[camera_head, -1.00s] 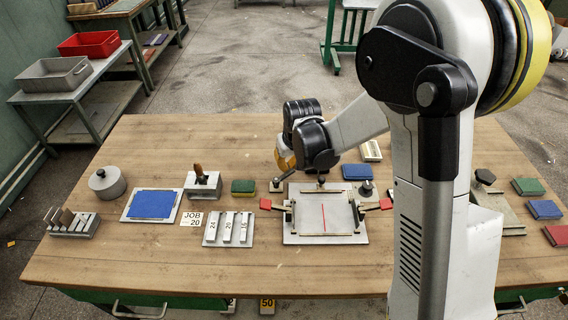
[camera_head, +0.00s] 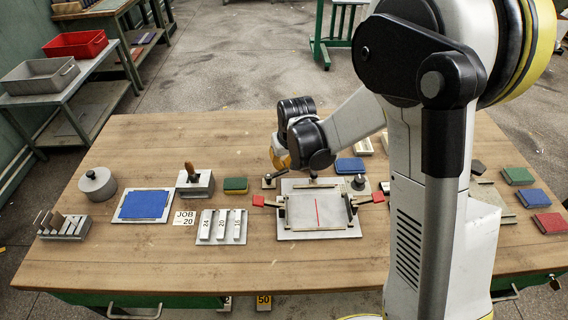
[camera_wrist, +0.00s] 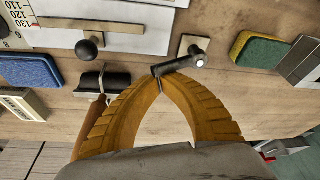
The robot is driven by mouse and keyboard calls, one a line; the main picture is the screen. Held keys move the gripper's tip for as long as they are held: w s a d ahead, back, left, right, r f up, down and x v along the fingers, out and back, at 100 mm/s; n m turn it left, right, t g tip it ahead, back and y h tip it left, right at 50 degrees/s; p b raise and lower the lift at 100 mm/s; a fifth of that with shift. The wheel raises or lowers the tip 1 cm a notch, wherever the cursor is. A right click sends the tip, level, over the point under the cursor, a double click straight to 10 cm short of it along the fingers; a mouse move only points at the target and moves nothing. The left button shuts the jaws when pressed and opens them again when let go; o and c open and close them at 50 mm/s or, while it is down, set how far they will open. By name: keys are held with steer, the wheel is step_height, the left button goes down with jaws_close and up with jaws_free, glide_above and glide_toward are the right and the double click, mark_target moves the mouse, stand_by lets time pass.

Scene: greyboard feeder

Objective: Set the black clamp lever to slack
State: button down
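The black clamp lever (camera_wrist: 182,65) lies on a small beige base plate in the wrist view, with a silver pivot end at its right. In the head view its base plate (camera_head: 268,184) sits at the back left corner of the clamping fixture (camera_head: 300,235). My gripper (camera_wrist: 160,86) has its two yellow fingers together at the tips, with nothing seen between them. The tips are right beside the lever's left end; I cannot tell if they touch it.
A black ball knob (camera_wrist: 87,48) and a dark roller with a brown handle (camera_wrist: 90,113) are left of the lever in the wrist view. A green-yellow sponge (camera_wrist: 262,48) is to its right. Red tabs (camera_head: 258,201) flank the fixture. The table front is clear.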

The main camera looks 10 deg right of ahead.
steer(key=v, duration=1.2)
stand_by(0.3)
steer(key=s+d+r+t, duration=0.1)
steer(key=s+d+r, duration=0.1)
steer(key=s, duration=0.7)
steer(key=s+d+r+m+t, duration=0.1)
steer(key=s+r, duration=0.3)
steer(key=s, duration=0.6)
steer(key=shift+d+t, duration=0.75)
steer(key=shift+t, duration=0.05)
